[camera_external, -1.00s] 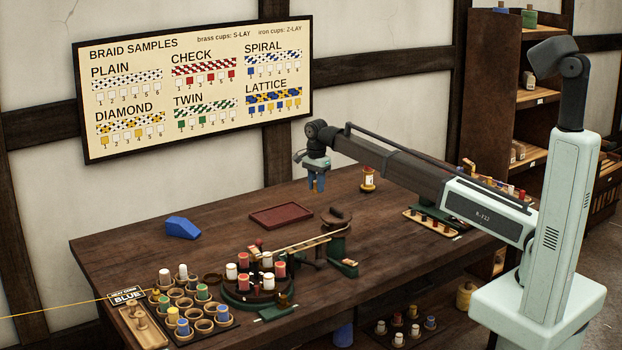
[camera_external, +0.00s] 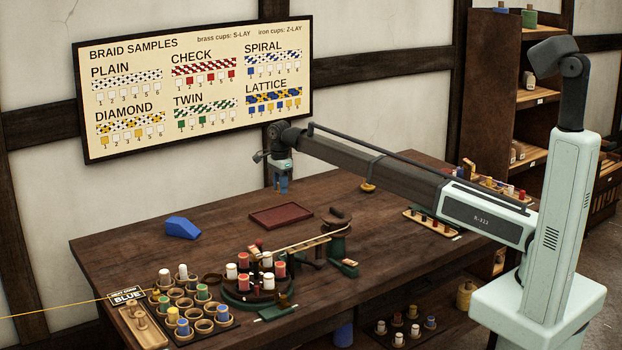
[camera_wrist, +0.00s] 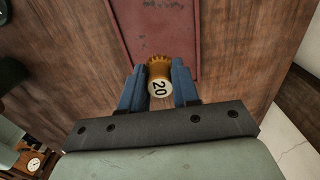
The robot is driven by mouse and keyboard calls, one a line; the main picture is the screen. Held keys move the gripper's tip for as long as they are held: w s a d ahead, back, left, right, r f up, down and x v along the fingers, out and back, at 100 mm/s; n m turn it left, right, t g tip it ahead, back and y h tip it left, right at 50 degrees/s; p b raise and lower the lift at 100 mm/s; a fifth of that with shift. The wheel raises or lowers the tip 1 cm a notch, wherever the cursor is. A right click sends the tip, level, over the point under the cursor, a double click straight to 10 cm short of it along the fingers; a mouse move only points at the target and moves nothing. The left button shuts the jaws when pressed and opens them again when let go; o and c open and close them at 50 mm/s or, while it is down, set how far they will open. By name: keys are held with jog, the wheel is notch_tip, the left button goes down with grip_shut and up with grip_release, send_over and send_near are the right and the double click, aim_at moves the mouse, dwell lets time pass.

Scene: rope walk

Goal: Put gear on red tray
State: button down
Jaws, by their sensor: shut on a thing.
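My gripper (camera_external: 281,190) is above the table, close to the red tray (camera_external: 281,216) in the outside view. In the wrist view my gripper (camera_wrist: 159,82) has its blue fingers on either side of a brass-coloured gear (camera_wrist: 158,67), and is shut on it. The gear has a toothed rim and a round white face marked 20. Beyond it, the red tray (camera_wrist: 158,28) fills the upper middle of the wrist view, with nothing seen on its visible part. The gear is too small to make out in the outside view.
A blue block (camera_external: 182,228) lies left of the tray. A round braiding stand (camera_external: 258,290) with several bobbins and a green post (camera_external: 338,240) stand in front. A yellow-based item (camera_external: 368,187) is partly hidden behind my arm. Table around the tray is mostly clear.

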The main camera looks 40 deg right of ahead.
aim_at(281, 214)
jog(key=shift+f, duration=4.05)
jog(key=shift+f, duration=0.15)
jog(key=c, duration=0.8)
grip_release()
notch_tip(281, 214, up, 12)
jog(key=shift+r, duration=0.15)
